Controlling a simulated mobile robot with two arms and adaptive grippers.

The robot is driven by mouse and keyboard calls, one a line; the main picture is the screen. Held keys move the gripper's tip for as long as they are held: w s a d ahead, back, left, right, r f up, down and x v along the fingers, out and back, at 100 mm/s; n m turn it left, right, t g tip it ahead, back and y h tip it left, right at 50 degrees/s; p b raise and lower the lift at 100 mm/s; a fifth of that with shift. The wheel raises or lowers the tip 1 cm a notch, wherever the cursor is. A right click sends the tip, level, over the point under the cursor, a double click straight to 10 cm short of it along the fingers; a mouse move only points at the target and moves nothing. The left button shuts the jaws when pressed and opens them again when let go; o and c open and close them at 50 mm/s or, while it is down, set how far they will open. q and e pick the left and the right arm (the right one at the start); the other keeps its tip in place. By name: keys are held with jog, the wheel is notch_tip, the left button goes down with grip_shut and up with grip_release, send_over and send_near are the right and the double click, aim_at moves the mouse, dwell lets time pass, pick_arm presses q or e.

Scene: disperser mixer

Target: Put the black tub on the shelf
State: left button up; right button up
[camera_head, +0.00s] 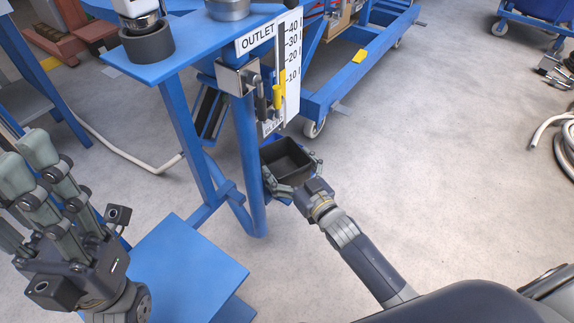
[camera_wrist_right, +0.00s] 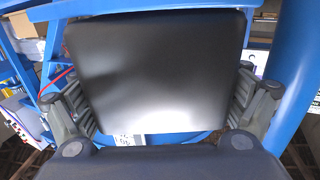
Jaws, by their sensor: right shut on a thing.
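The black tub (camera_head: 287,157) is an open, empty box, upright beside the blue post under the outlet. My right gripper (camera_head: 293,176) is shut on it, with fingers on both sides. In the right wrist view the tub's smooth dark wall (camera_wrist_right: 155,75) fills the middle, between the right gripper's fingers (camera_wrist_right: 160,112). My left gripper (camera_head: 25,185) is empty at the left, its fingers spread. A low blue shelf-like plate (camera_head: 190,268) is bare at the bottom. A higher blue plate (camera_head: 195,45) stands at the top. I cannot tell which is the shelf.
The blue post (camera_head: 250,165) stands close left of the tub. An outlet scale board (camera_head: 288,75) and yellow-handled valve (camera_head: 278,92) are above it. A blue wheeled frame (camera_head: 350,75) is behind. A white hose (camera_head: 125,155) lies at left.

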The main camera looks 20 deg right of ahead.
jog(key=o, duration=0.9)
jog(key=shift+f, duration=0.15)
